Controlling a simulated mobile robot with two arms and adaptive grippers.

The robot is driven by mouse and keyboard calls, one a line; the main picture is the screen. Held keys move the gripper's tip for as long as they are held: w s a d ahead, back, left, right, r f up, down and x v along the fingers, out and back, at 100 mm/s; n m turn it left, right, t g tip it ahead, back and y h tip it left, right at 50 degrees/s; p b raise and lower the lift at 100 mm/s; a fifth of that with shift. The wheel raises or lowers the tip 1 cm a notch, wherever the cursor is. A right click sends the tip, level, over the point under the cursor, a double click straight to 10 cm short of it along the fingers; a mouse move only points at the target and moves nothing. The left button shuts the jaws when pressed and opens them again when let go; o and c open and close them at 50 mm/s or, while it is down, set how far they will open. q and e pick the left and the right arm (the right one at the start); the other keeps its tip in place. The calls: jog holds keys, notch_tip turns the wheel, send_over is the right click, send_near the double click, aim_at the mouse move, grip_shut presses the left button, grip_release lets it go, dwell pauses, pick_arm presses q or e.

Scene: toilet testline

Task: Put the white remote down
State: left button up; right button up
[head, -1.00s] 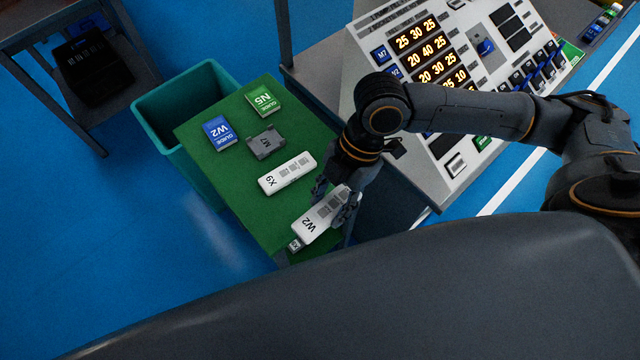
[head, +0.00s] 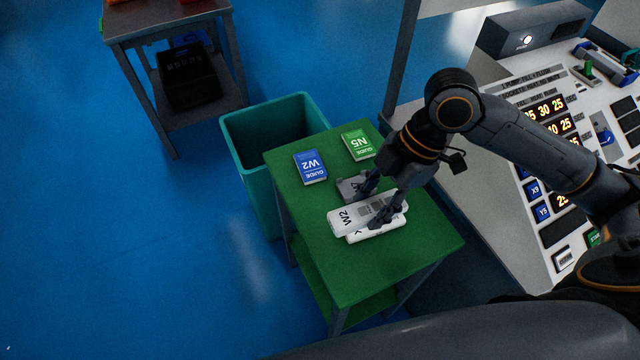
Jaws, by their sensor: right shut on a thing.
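The white remote marked W2 (head: 346,217) is in my right gripper (head: 384,206), whose fingers are shut on its far end. It is over the green table (head: 428,246), above a second white remote (head: 372,236) marked X9 earlier, which it mostly covers. I cannot tell whether the two touch. A grey block (head: 350,187) lies just behind, partly hidden by the gripper. My left gripper is not in view.
A blue guide W2 (head: 311,167) and a green guide N5 (head: 359,144) lie at the table's back. A teal bin (head: 232,140) stands behind left. The console (head: 545,120) is at right. The table's front right is clear.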

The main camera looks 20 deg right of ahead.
jog(key=shift+w+d, duration=0.15)
jog(key=shift+w, duration=0.25)
jog(key=w+d+f+p, duration=0.1)
jog(key=w+d+f, duration=0.25)
jog(key=w, duration=0.55)
send_over(353, 188)
jog(key=d, duration=0.1)
jog(key=f, duration=0.5)
jog(key=shift+s+d+f, duration=0.1)
jog(key=shift+s, duration=0.2)
jog(key=shift+w+f+p, duration=0.15)
jog(key=shift+f+p, duration=0.05)
jog(key=shift+p, duration=0.1)
jog(key=f, duration=0.1)
jog(key=f+p, duration=0.1)
jog(key=shift+w+d+f, duration=0.1)
jog(key=shift+w+f, duration=0.1)
jog(key=shift+f, duration=0.2)
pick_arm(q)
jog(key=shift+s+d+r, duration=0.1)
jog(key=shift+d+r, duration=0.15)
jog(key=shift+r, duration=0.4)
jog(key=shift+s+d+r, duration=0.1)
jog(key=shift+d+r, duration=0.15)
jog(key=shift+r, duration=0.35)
pick_arm(e)
jog(key=shift+f, duration=0.45)
jog(key=shift+f, duration=0.1)
jog(key=o, duration=1.2)
